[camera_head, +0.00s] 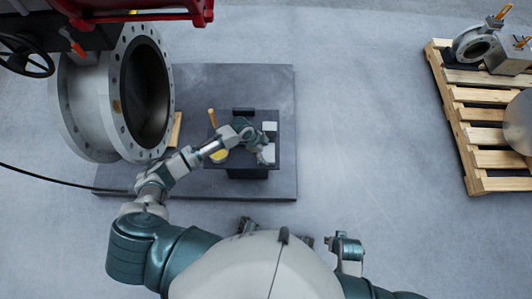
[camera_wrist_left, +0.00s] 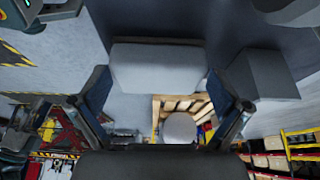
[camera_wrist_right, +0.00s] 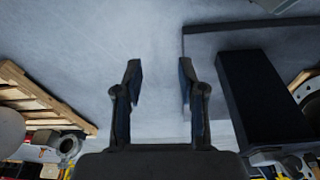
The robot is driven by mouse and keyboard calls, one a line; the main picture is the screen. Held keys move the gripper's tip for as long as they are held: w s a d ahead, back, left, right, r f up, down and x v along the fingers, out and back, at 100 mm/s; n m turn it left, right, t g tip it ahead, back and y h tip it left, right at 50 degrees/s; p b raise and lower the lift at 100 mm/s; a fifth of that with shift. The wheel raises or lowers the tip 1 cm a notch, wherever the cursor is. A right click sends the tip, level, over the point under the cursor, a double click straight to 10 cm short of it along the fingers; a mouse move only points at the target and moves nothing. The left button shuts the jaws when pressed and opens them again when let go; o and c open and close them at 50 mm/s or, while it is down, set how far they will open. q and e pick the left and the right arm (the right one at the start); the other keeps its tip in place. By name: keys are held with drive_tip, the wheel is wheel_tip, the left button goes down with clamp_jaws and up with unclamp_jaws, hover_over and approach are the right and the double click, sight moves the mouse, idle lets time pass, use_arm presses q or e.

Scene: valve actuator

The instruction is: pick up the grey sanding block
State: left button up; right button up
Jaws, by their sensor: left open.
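A pale grey block (camera_wrist_left: 158,66), which looks like the sanding block, lies between the finger pads of my left gripper (camera_wrist_left: 160,92) in the left wrist view. The fingers are open on either side of it. In the head view my left gripper (camera_head: 262,145) is over the right side of a small dark table (camera_head: 232,133), beside a light block (camera_head: 267,155) that it partly hides. A second light block (camera_head: 270,126) lies just behind. My right gripper (camera_wrist_right: 160,92) is open and empty, away from the table.
A yellow-handled tool (camera_head: 212,118) and a yellow round item (camera_head: 219,156) are at the table's left. A large flanged valve (camera_head: 115,95) stands to the left. A wooden pallet (camera_head: 475,125) with metal parts is at right. The floor between is clear.

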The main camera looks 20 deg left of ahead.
sight(273, 152)
use_arm(q)
drive_tip(key=shift+w+d+f, duration=0.1)
drive_tip(key=shift+d+f, duration=0.4)
drive_tip(key=shift+d, duration=0.7)
drive_tip(key=shift+a, duration=0.55)
drive_tip(key=c, duration=0.7)
drive_tip(key=shift+a+f, duration=0.1)
drive_tip(key=shift+a, duration=0.15)
drive_tip(key=shift+c, duration=1)
drive_tip(key=shift+a, duration=0.15)
drive_tip(key=r, duration=0.2)
drive_tip(key=d+r+p, duration=0.1)
drive_tip(key=r, duration=0.2)
drive_tip(key=shift+w+d, duration=0.1)
drive_tip(key=r+p, duration=0.1)
drive_tip(key=r, duration=0.3)
drive_tip(key=shift+a+r, duration=0.45)
drive_tip(key=shift+r, duration=0.1)
use_arm(e)
drive_tip(key=f, duration=0.5)
drive_tip(key=shift+s+d+f, duration=0.15)
drive_tip(key=shift+s+f, duration=0.15)
drive_tip(key=shift+f, duration=0.05)
use_arm(q)
drive_tip(key=shift+d, duration=0.15)
